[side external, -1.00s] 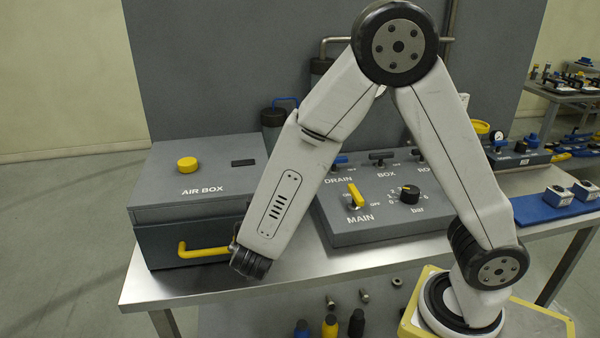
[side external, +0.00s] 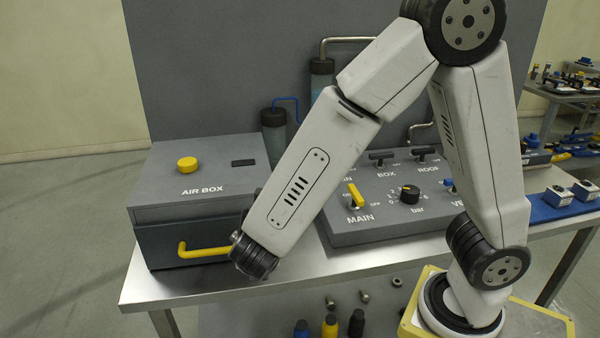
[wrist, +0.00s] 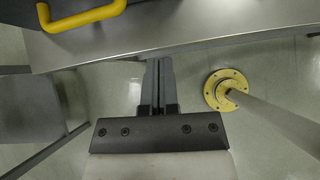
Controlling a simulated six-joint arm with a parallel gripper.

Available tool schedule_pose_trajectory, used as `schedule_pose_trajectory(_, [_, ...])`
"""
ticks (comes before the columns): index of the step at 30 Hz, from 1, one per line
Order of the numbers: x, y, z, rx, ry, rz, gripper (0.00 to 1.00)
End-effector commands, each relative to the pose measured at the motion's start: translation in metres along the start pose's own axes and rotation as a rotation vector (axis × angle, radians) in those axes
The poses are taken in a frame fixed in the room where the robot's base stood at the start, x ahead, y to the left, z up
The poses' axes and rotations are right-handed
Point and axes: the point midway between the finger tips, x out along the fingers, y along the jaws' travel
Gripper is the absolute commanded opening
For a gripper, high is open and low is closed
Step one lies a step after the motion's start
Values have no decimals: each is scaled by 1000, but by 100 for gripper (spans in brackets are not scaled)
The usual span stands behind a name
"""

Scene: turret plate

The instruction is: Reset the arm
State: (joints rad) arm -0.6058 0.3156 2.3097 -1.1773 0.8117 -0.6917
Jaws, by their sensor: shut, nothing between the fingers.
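My gripper (wrist: 159,75) shows in the wrist view with its two grey fingers together and nothing between them. The fingers point toward the front edge of the metal table (wrist: 190,28). In the side external view my wrist end is in front of the grey air box, near its yellow handle (side external: 190,250), and the fingers are hidden there. The handle also shows at the top left of the wrist view (wrist: 85,18).
The air box (side external: 165,220) stands at the table's left with a yellow button on top. A control panel (side external: 350,228) with a yellow MAIN lever and black knob stands behind my arm. A grey board (side external: 220,60) rises behind. Bottles (side external: 330,326) hang below the table's front. A yellow floor flange (wrist: 226,90) shows below.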

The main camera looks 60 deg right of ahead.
Motion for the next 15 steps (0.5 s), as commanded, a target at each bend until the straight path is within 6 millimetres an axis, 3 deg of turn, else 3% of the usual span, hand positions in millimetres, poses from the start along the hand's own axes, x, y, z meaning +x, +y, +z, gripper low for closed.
schedule_pose_trajectory(5, [8,-24,3,231,91,-82,0])
schedule_pose_trajectory(15, [17,-76,1,975,307,-313,0])
